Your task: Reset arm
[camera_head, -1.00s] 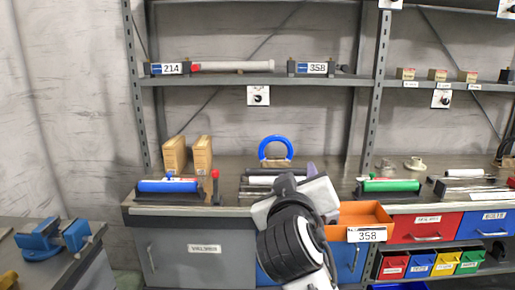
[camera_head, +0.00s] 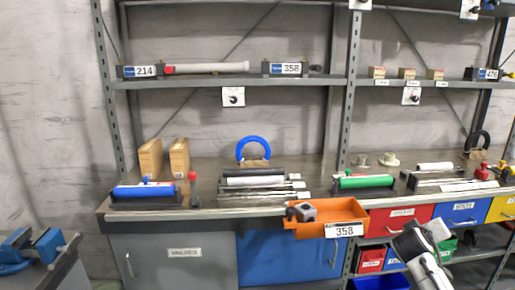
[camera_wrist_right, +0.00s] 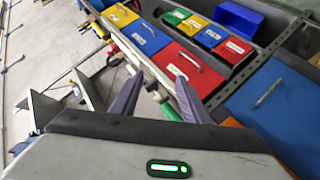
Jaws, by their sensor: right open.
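My right arm shows at the lower right of the head view, in front of the drawers and small bins, with its fingers not clearly seen. In the right wrist view my right gripper (camera_wrist_right: 159,75) has its two fingers apart, with nothing between them. My left gripper is not in view. An orange bin labelled 358 (camera_head: 350,214) juts out at the worktop's front edge, with a grey and black part (camera_head: 304,212) at its left end.
The worktop (camera_head: 215,185) carries a blue roller (camera_head: 145,190), a green roller (camera_head: 365,181) and a blue ring (camera_head: 253,147). Red (camera_wrist_right: 190,66) and blue (camera_wrist_right: 145,36) drawers lie beyond the fingers. A vise (camera_head: 45,244) stands on a bench at far left.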

